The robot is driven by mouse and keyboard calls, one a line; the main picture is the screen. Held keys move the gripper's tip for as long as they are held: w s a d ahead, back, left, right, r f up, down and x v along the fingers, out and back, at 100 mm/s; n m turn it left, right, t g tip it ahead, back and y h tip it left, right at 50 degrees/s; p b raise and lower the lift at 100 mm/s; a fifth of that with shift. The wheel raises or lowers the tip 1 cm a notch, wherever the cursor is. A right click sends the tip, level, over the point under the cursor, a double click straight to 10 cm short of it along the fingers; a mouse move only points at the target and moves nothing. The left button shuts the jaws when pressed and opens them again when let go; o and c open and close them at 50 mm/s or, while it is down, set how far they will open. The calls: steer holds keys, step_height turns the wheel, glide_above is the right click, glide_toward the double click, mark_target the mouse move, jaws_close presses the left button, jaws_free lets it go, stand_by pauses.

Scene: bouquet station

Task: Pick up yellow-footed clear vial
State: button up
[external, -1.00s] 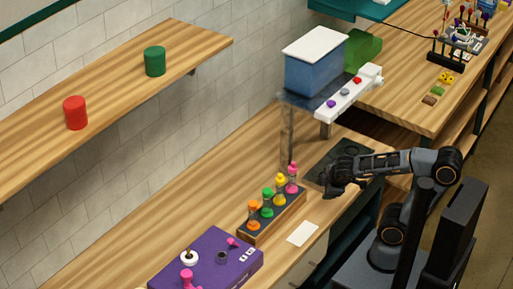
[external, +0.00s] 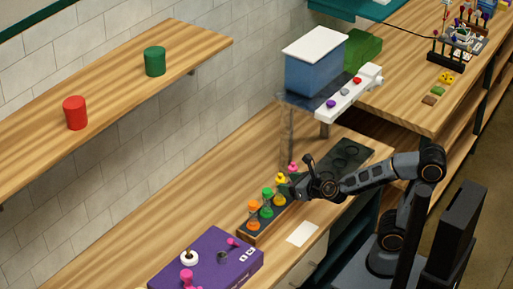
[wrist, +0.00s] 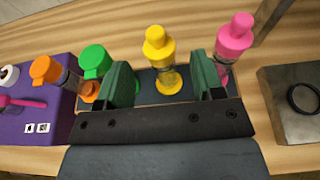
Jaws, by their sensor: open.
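The yellow-footed clear vial (wrist: 168,80) has a yellow cap and a yellow foot and stands upright in a dark rack (wrist: 146,82). In the external view my gripper (external: 290,184) is at the right side of the rack.
In the rack, green-capped (wrist: 95,62) and orange-capped (wrist: 46,70) vials stand left of the yellow one, and a pink-capped vial (wrist: 235,36) stands right, close to my right finger. A purple box (external: 206,259) lies left of the rack. A white card (external: 303,233) lies in front.

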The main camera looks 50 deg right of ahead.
glide_above(275, 197)
steer(key=shift+f+b, duration=0.35)
steer(key=shift+f, duration=0.55)
steer(key=shift+s, duration=0.1)
steer(key=shift+c, duration=0.3)
jaws_close()
steer(key=shift+r, duration=0.1)
